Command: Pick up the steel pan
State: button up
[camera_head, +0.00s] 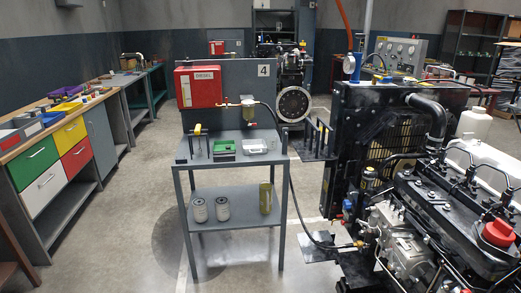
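I cannot clearly make out a steel pan in the head view. A small pale, shallow tray-like item (260,146) lies on the top of the grey cart (222,160), to the right of a green-and-black box (224,147). I cannot tell whether it is metal. A flat grey plate-like thing (318,248) is low down near the floor, right of the cart and beside the engine; its shape is partly hidden by a hose and is unclear. My gripper is not in view.
The cart's lower shelf holds two pale filters (199,210) and an olive canister (266,198). A red diesel box (198,87) is on its back panel. A large engine (430,220) fills the right. A workbench (50,130) lines the left. The floor between (110,240) is clear.

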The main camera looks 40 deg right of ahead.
aim_at(252, 147)
jog(key=u, duration=0.05)
jog(key=i, duration=1)
jog(key=z, duration=0.05)
